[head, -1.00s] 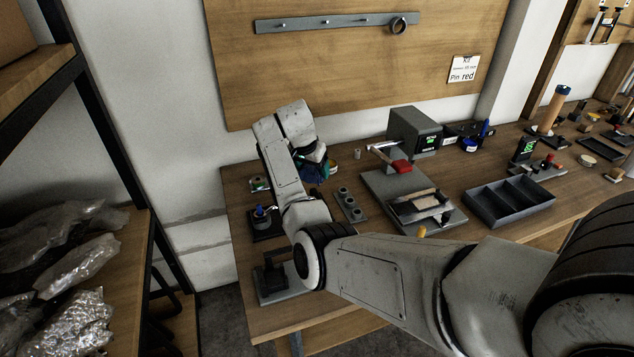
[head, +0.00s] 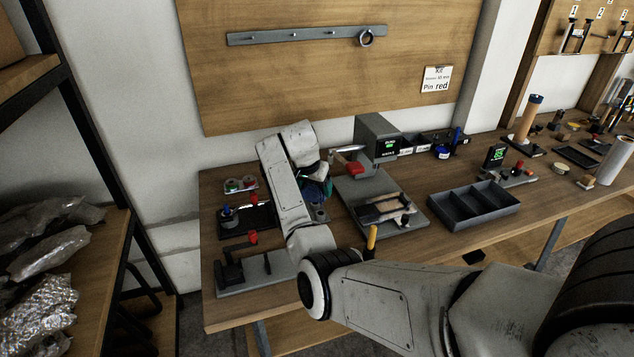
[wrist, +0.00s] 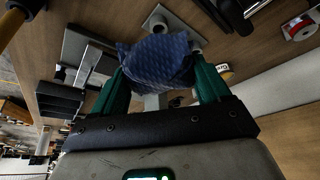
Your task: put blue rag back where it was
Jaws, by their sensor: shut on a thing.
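The blue rag (wrist: 158,62) is bunched between the two green fingers of my gripper (wrist: 160,78) in the wrist view. The fingers press it from both sides, and it is held above the bench top. In the head view my gripper (head: 317,189) is over the left part of the bench, left of the grey press-like device (head: 372,140). My forearm hides much of the gripper there, and only a little blue shows beside the fingers. The wooden bench (head: 290,308) lies below.
A rail with pegs (head: 300,36) and one ring (head: 366,37) is on the back board. A grey divided tray (head: 474,207) stands to the right. Small fixtures with red parts (head: 252,237) stand at left. A shelf with plastic bags (head: 45,245) is far left.

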